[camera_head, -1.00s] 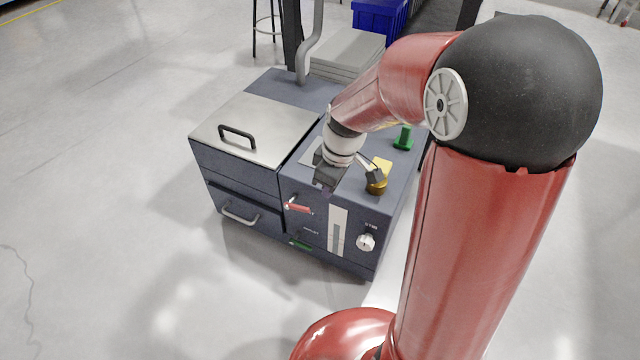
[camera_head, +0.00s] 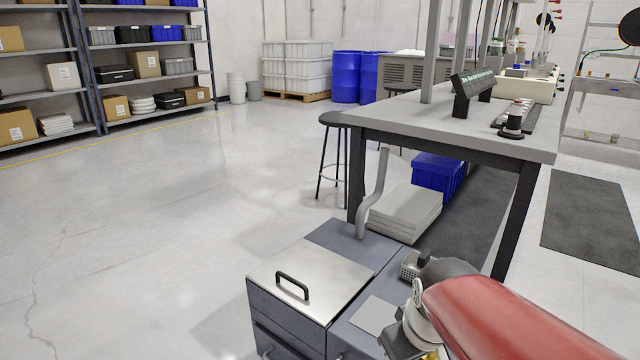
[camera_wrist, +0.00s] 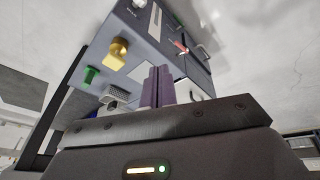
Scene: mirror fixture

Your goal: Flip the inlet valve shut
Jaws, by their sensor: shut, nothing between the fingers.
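The red valve lever (camera_wrist: 181,46) shows in the wrist view on the front panel of the blue-grey machine (camera_wrist: 150,50), beyond my fingertips. Its label is too small to read, so I cannot confirm that it is the inlet valve. My gripper (camera_wrist: 158,70) has its two purple fingers together and empty, apart from the lever. In the head view, the machine (camera_head: 285,330) is cut off at the bottom, and the lever is out of frame. My gripper's body (camera_head: 396,342) is over the machine's top there, with the fingertips not visible.
The machine's steel lid (camera_head: 318,278) has a black handle. A yellow knob (camera_wrist: 118,48) and a green knob (camera_wrist: 90,75) stand out from the machine. A workbench (camera_head: 440,125) and stool (camera_head: 335,150) stand behind. Open floor (camera_head: 150,230) lies to the left.

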